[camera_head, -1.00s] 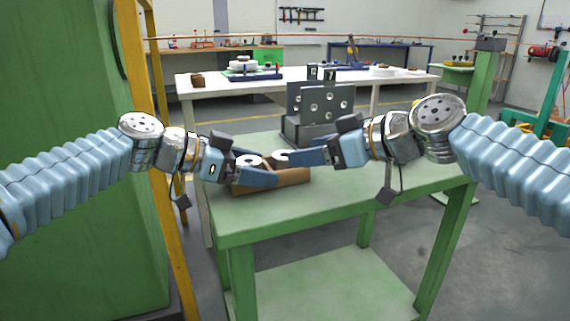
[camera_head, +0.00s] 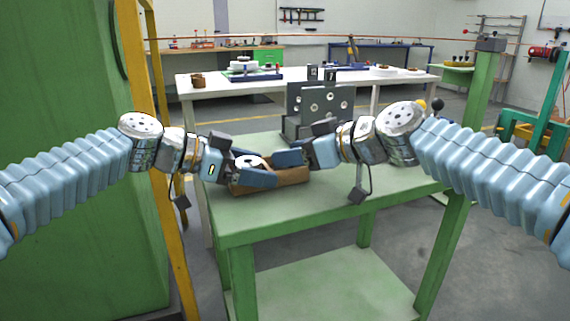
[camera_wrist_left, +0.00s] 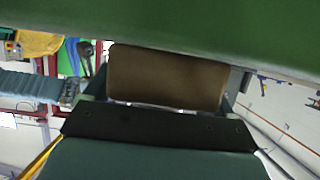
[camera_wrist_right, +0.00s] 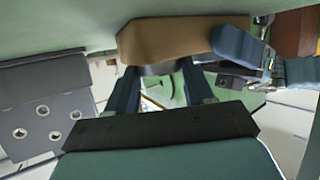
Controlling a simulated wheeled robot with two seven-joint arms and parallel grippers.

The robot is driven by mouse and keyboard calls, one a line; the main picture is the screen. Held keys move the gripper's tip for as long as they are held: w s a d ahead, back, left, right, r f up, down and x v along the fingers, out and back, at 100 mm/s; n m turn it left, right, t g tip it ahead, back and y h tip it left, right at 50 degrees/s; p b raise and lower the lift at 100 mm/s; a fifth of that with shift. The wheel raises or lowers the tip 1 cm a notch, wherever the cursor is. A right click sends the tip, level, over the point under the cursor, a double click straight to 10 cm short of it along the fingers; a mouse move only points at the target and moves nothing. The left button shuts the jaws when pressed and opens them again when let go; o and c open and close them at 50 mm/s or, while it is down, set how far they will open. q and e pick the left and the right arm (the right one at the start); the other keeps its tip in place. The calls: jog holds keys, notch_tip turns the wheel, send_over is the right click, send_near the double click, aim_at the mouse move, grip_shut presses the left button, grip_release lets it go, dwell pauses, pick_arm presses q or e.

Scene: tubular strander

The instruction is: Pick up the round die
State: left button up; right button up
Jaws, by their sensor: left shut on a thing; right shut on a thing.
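A brown wooden block (camera_head: 290,174) lies on the green table. It fills the space between my left gripper's fingers (camera_wrist_left: 165,95), which are shut on it. A pale round piece with a dark centre (camera_head: 250,162) shows at the block's left end in the head view. My right gripper (camera_head: 278,160) reaches in from the right over the block. In the right wrist view its fingers (camera_wrist_right: 162,82) are shut on a dark round die (camera_wrist_right: 158,69), seen edge-on against the block (camera_wrist_right: 165,40). In the head view the right gripper hides this die.
A grey metal fixture with round holes (camera_head: 318,105) stands on the green table (camera_head: 350,198) behind the block. The table's front and right are clear. A white table (camera_head: 215,88) with parts stands behind. A green cabinet (camera_head: 70,90) and yellow post (camera_head: 160,110) are at left.

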pick_arm(q)
jog(key=shift+s+d+r, duration=0.1)
jog(key=shift+s+d, duration=0.1)
jog(key=shift+d, duration=0.1)
pick_arm(e)
jog(key=shift+s+a+f+g, duration=0.15)
jog(key=shift+s+a+g, duration=0.15)
jog(key=shift+a, duration=0.2)
grip_shut()
pick_arm(q)
jog(key=shift+w+a, duration=0.15)
jog(key=shift+a, duration=0.05)
jog(key=o, duration=1)
jog(key=shift+c, duration=0.2)
pick_arm(e)
notch_tip(320, 180, up, 10)
jog(key=shift+w+d, duration=0.2)
jog(key=shift+d, duration=0.15)
pick_arm(q)
jog(key=shift+a, duration=0.1)
